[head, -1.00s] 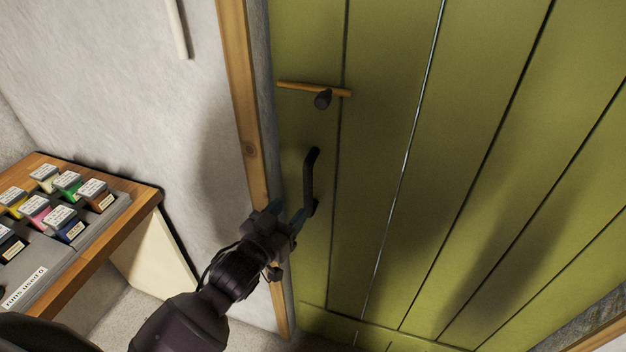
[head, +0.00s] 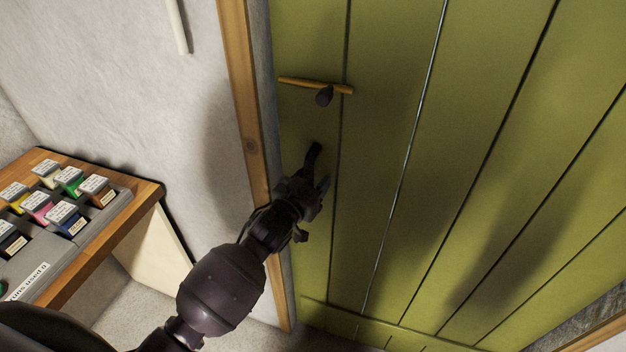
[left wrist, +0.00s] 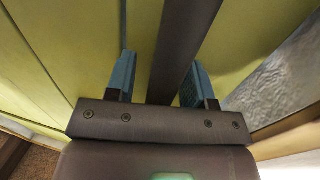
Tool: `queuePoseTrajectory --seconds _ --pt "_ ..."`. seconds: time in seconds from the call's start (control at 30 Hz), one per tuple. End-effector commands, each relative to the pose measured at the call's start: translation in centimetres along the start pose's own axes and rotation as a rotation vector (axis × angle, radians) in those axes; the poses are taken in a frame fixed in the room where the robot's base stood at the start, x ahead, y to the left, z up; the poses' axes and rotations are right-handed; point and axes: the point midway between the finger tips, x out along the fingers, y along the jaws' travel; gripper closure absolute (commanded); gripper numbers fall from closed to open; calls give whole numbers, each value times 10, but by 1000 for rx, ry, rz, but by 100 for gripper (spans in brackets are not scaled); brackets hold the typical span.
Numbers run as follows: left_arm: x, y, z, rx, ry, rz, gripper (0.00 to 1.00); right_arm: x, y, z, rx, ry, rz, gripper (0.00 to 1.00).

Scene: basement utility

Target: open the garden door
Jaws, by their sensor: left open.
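The garden door (head: 390,170) is made of green planks and looks closed in its wooden frame. A dark bar handle (head: 314,156) stands upright near its left edge. My left gripper (head: 311,185) is at the handle and hides its lower part. In the left wrist view, the handle (left wrist: 187,40) runs between the two blue fingers of the gripper (left wrist: 158,78). The fingers are open, with gaps visible on both sides of the bar. My right gripper is out of view.
A wooden table (head: 145,192) stands at the left against the wall, with a grey tray (head: 60,262) of several coloured labelled blocks. The wooden door post (head: 246,130) runs close beside my left arm. Bare floor shows between table and door.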

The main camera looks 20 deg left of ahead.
Motion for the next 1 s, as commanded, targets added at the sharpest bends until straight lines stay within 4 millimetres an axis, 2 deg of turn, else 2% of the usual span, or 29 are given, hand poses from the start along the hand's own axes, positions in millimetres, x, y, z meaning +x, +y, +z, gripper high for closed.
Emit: queuePoseTrajectory --seconds 0.07,0.37,0.67,1.0 --pt "0 0 0 0 0 0 53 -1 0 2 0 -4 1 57" --pt "0 0 0 0 0 0 99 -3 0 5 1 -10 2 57" --pt "6 -1 1 1 1 1 100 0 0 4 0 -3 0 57" --pt "62 -13 5 4 1 3 100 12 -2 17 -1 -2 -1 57"
